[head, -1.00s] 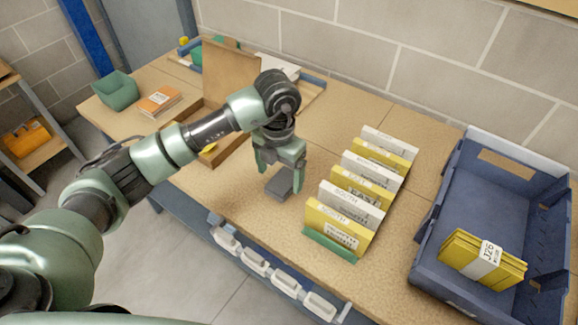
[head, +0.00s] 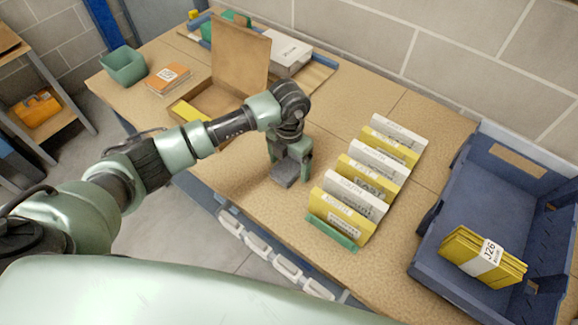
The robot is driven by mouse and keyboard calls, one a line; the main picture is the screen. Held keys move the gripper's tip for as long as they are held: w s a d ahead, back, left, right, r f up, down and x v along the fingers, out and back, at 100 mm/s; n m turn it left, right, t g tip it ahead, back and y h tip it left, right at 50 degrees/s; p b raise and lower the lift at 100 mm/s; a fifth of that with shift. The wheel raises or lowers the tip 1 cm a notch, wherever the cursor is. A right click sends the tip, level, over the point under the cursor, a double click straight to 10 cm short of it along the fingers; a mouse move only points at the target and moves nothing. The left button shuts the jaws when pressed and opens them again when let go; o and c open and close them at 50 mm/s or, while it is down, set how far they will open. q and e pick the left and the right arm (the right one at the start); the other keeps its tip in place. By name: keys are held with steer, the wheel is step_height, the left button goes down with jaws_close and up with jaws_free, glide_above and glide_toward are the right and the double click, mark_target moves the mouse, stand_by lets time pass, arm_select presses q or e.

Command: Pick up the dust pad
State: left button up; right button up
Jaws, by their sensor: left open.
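The dust pad appears to be a small dark grey block (head: 287,174) on the wooden table, near its front edge and left of the file rack. My left gripper (head: 289,166) points down over it from above. Its green fingers are open, one on each side of the block. I cannot tell whether they touch it. The gripper hides the upper back part of the block. My right gripper is not in view.
A green rack (head: 331,232) holds a row of yellow and white files close right. A blue crate (head: 443,268) with a yellow bundle (head: 483,256) stands farther right. An open cardboard box (head: 240,58), orange stack (head: 167,78) and green bin (head: 124,66) are at left.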

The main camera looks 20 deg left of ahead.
mark_target(289, 166)
arm_select(q)
steer(key=c, duration=1.2)
steer(key=shift+c, duration=1.3)
steer(key=shift+r, duration=0.1)
steer(key=shift+w+r, duration=0.1)
steer(key=shift+r, duration=0.55)
step_height(289, 166, up, 19)
steer(key=b, duration=0.3)
steer(key=shift+f, duration=0.15)
